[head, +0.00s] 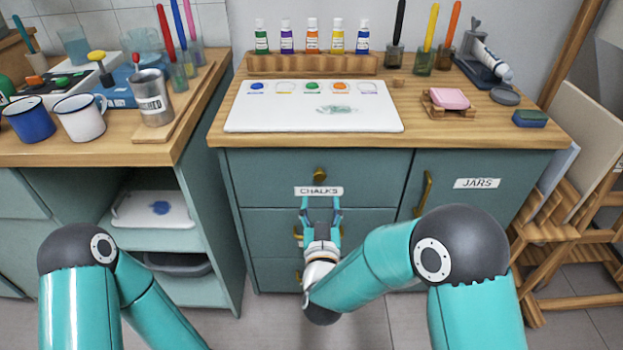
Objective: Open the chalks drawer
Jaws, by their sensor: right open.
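The chalks drawer (268,172) is the top drawer of the teal cabinet, in the middle of the head view. Its front looks flush with the cabinet, so it appears closed. It has a small brass knob (319,174) and a white CHALKS label (319,191) just below the knob. My right gripper (321,203) is open and empty, its two fingers pointing toward the drawer front just below the label. How far the fingertips are from the front I cannot tell. My left arm shows at lower left, but its gripper is out of view.
More drawers lie below, partly hidden by my right arm. A JARS door (477,184) with a brass handle (423,194) is to the right. The wooden counter (440,127) above holds a white palette board (250,117) and paint bottles. A wooden easel (560,228) stands at right.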

